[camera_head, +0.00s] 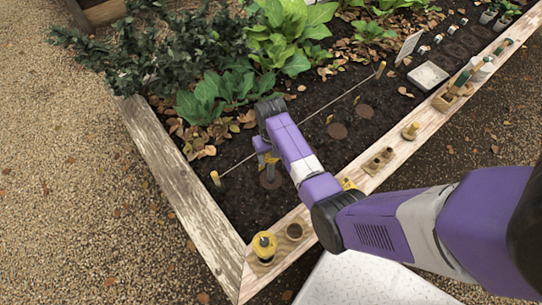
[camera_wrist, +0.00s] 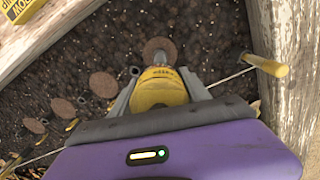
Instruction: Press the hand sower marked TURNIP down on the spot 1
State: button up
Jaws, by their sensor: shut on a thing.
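My gripper (camera_head: 264,158) (camera_wrist: 158,98) is shut on a yellow hand sower (camera_wrist: 158,88). The sower's dark lettering is too small to read, and in the head view it is mostly hidden by my gripper. Its grey tip points at a round brown spot (camera_wrist: 160,48) in the dark soil. That spot also shows just under my gripper in the head view (camera_head: 270,180). I cannot tell whether the tip touches the soil. More brown spots (camera_head: 337,130) (camera_wrist: 103,84) lie in a row. No spot number is readable.
A string runs between yellow-topped pegs (camera_head: 215,178) (camera_wrist: 267,65) beside the spots. A wooden frame (camera_head: 175,170) borders the bed. Leafy plants (camera_head: 285,35) fill the far side.

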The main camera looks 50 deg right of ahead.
jog(key=shift+s+a+f, duration=0.1)
jog(key=shift+s, duration=0.05)
jog(key=shift+r+p, duration=3.55)
jog(key=shift+p, duration=0.2)
